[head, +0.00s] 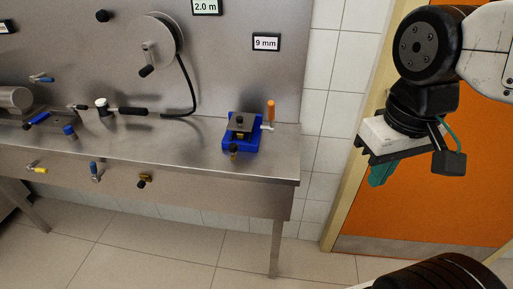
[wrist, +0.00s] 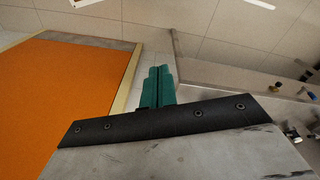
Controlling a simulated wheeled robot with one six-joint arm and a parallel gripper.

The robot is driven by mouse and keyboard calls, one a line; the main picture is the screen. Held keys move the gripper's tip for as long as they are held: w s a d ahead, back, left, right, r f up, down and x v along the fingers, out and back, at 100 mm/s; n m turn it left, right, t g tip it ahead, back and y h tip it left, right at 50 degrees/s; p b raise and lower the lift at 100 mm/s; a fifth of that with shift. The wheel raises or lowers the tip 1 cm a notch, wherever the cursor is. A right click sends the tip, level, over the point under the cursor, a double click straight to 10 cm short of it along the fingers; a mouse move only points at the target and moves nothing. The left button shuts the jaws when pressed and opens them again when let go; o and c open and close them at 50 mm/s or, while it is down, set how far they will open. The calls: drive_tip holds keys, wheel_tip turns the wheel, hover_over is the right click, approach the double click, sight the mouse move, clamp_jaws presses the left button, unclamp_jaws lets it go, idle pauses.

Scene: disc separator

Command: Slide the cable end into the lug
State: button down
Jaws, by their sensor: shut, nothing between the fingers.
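A black cable (head: 190,84) hangs from a grey reel (head: 156,41) on the back panel and curves down to the bench top in the head view. Its end (head: 170,116) lies on the bench, pointing left. A blue fixture (head: 240,135) with an orange handle (head: 270,109) stands near the bench's right end. A small brass-coloured part (head: 233,150) shows at its front; I cannot tell whether it is the lug. My gripper (head: 382,173) is to the right of the bench, in front of the orange door, far from both. Its teal fingers (wrist: 158,86) are shut and empty in the wrist view.
The steel bench (head: 190,150) has a black-handled tool (head: 130,111) and other small fittings to the left of the cable. Knobs (head: 145,180) stick out of its front. Signs read 2.0 m (head: 206,6) and 9 mm (head: 266,43). The floor before the bench is clear.

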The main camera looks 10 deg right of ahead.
drive_tip(key=w+f+n+g+h, duration=0.2)
drive_tip(key=w+n+h, duration=0.1)
drive_tip(key=w+n, duration=0.1)
drive_tip(key=n+t+h, duration=0.7)
drive_tip(key=n+t, duration=0.9)
drive_tip(key=n, duration=0.8)
approach(231, 150)
drive_tip(key=x, duration=0.7)
drive_tip(key=shift+a+r, duration=0.1)
